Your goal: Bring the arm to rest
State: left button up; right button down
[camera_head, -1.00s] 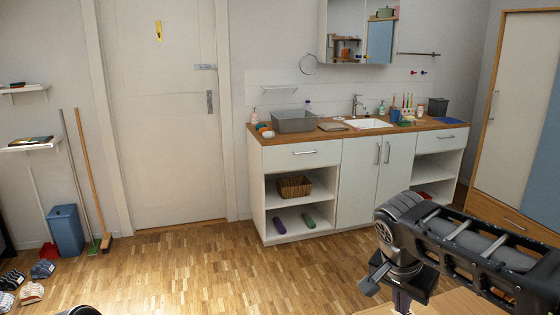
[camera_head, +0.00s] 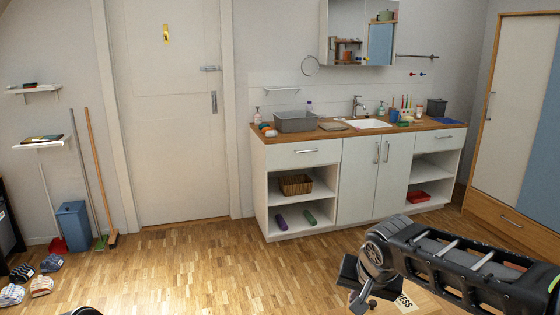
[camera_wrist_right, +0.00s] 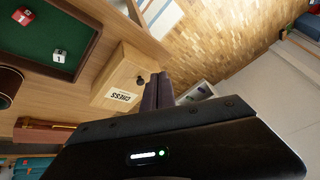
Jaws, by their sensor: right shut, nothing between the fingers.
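My right arm (camera_head: 455,262) reaches in from the right edge of the head view, bent downward at its wrist. My right gripper's dark fingers (camera_wrist_right: 158,92) are together and empty in the wrist view. Beside them is a pale wooden front (camera_wrist_right: 126,76) with a dark knob and a CHESS label. It cannot be told whether the fingers touch it. Part of the label (camera_head: 405,303) also shows under my arm in the head view. My left gripper is not in view.
In the wrist view, a green-lined tray (camera_wrist_right: 60,35) holds red and white dice. In the head view, a sink cabinet (camera_head: 362,180) stands at the back, a wardrobe (camera_head: 504,110) at right. The wooden floor (camera_head: 190,265) between is mostly clear; slippers (camera_head: 41,286) lie at left.

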jog(key=a+f+n+y, duration=0.3)
jog(key=a+f+n, duration=0.1)
jog(key=a+f, duration=0.6)
jog(key=s+a+f+y+p, duration=0.1)
jog(key=s+f, duration=0.2)
jog(key=f, duration=0.3)
jog(key=s+f+p, duration=0.1)
jog(key=s+f, duration=0.1)
jog(key=f, duration=0.5)
pick_arm(q)
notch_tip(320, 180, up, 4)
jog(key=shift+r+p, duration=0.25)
jog(key=shift+p, duration=0.95)
pick_arm(e)
jog(key=s+d+f+m+g, duration=0.1)
jog(key=s+f+g, duration=0.1)
jog(key=s+f, duration=0.5)
jog(key=s+d+f+m+g, duration=0.1)
jog(key=s+f+g, duration=0.2)
jog(key=s+f, duration=0.5)
jog(key=s, duration=0.6)
jog(key=shift+s, duration=0.4)
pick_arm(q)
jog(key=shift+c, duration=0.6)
